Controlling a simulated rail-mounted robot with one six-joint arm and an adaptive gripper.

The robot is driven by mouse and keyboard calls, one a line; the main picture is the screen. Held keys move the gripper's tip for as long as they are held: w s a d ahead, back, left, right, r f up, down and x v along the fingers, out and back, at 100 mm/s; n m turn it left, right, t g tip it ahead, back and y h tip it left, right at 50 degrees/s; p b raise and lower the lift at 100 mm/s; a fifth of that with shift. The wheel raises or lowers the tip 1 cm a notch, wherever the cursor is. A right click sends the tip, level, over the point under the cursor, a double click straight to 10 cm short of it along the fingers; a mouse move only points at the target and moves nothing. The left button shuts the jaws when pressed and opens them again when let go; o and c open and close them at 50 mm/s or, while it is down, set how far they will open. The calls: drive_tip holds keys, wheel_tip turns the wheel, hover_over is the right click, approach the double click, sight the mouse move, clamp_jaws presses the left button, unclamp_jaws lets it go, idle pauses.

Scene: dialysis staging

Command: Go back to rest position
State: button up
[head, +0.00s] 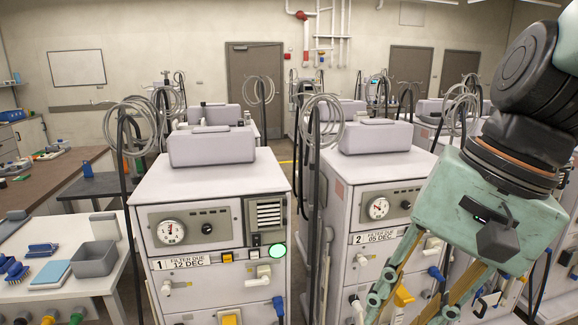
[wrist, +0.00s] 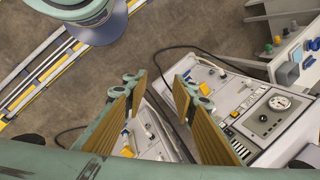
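My gripper (head: 412,306) hangs at the lower right of the head view, fingers pointing down, in front of dialysis machine 2 (head: 398,172). In the wrist view my gripper (wrist: 160,84) shows two tan-padded fingers standing well apart. Nothing is held between them; floor and a machine front show through the gap. My arm comes down from the upper right of the head view and hides part of the machines behind it. Dialysis machine 1 (head: 208,190) stands left of it, labelled "FILTER DUE 12 DEC", with a green lamp (head: 277,250) lit. Machine 2's label reads "05 DEC".
A white table (head: 85,270) with a grey bin (head: 94,260), a blue-topped pad and brushes stands at left. A brown-topped bench (head: 60,188) is behind it. More machines stand at the back. Hose poles rise beside the machines. The wrist view shows open floor (wrist: 190,25).

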drive_tip(key=s+d+r+n+t+h, duration=0.2)
drive_tip(key=s+d+n+h, duration=0.1)
drive_tip(key=s+d+n, duration=0.3)
drive_tip(key=shift+s+t, duration=0.25)
drive_tip(key=shift+t, duration=0.15)
